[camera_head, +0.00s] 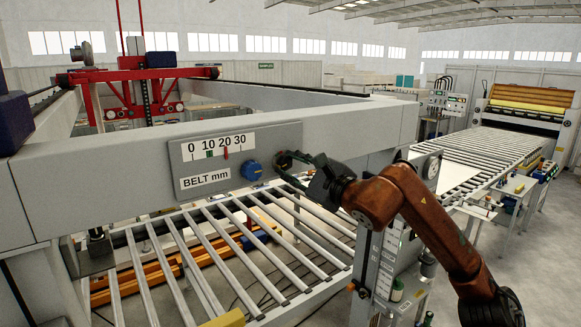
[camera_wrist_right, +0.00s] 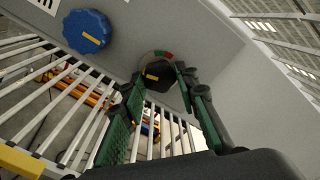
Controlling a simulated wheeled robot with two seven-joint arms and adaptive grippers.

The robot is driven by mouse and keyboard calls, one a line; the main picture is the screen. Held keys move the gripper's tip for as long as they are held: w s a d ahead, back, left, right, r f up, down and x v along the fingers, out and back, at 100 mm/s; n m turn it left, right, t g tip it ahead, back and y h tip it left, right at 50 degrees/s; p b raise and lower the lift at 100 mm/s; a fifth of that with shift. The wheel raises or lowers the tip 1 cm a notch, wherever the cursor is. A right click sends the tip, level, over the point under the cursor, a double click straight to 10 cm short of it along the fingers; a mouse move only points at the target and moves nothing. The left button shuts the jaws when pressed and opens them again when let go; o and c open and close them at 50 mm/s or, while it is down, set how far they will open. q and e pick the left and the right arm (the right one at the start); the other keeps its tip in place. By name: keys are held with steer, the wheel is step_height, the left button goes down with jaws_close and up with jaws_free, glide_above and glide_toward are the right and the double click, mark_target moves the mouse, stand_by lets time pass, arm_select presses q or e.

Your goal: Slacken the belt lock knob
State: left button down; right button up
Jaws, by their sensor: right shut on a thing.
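The belt lock knob (camera_wrist_right: 157,72) is a dark knob with a yellow mark, in front of a partly visible red and green ring, in the right wrist view. My right gripper (camera_wrist_right: 159,78) has its green-padded fingers on either side of the knob and is shut on it. In the head view the right gripper (camera_head: 285,165) is at the right end of the grey BELT mm panel (camera_head: 207,165), and its fingers mostly hide the knob. My left gripper is in neither view.
A blue knob (camera_head: 252,170) is just left of the gripper; it also shows in the wrist view (camera_wrist_right: 87,31). A scale (camera_head: 218,146) carries a green mark near 10 and a red pointer between 20 and 30. Roller conveyor bars (camera_head: 215,255) lie below the beam.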

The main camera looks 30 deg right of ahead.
steer(key=o, duration=1.1)
steer(key=shift+o, duration=0.2)
steer(key=s+d, duration=0.1)
steer(key=s, duration=1.1)
